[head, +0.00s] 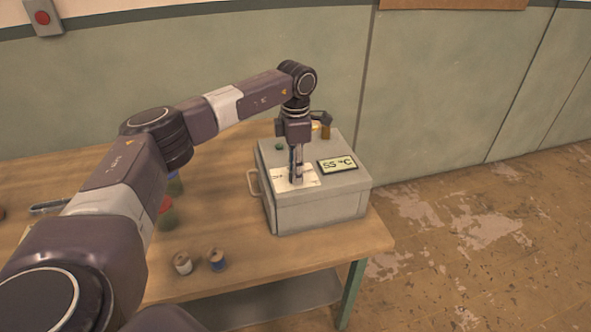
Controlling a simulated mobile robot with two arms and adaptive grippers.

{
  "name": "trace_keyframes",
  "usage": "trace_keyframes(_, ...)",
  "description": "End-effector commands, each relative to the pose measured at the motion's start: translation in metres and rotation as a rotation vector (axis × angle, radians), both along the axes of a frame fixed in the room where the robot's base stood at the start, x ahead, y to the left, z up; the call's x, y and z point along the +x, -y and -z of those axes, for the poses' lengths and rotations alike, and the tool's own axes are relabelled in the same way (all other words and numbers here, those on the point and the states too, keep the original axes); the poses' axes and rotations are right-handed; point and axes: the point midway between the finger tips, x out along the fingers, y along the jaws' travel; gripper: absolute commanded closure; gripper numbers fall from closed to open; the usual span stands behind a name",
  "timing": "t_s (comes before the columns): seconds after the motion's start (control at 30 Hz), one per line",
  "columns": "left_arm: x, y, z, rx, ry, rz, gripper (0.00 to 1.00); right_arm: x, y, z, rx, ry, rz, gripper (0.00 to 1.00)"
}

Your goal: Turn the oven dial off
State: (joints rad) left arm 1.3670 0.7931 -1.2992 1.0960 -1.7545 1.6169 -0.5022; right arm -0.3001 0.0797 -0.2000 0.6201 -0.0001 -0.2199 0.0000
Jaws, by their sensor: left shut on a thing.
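The oven is a grey metal box (318,212) near the right end of the wooden table. Its top carries a display (338,163) that reads 55 °C and a white label (308,179). My left gripper (296,181) points down over the top of the box, at the label and left of the display. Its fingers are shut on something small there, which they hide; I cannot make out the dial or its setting. My right gripper is not in view.
A handle (254,184) sticks out from the box's left side. More jars are partly behind my arm. A wall is behind.

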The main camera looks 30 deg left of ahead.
Motion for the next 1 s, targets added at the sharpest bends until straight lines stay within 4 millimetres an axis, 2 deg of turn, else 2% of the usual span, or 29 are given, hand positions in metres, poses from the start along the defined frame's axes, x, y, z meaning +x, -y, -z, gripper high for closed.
trace_keyframes(0.23,0.0013,-0.0001,-0.0018,0.0,0.004,-0.075,0.97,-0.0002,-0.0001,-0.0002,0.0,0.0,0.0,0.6)
trace_keyframes(0.73,0.0018,-0.0002,-0.0021,-0.001,0.006,-0.092,0.97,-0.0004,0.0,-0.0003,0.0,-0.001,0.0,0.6)
trace_keyframes(0.77,0.0018,-0.0002,-0.0022,-0.001,0.006,-0.092,0.71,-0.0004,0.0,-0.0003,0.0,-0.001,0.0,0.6)
trace_keyframes(0.9,0.0012,-0.0002,-0.0016,-0.001,0.005,-0.092,0.55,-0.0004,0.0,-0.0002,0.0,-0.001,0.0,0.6)
trace_keyframes(1.0,0.0009,-0.0002,-0.0011,-0.001,0.003,-0.091,0.55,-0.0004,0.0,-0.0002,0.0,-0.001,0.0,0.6)
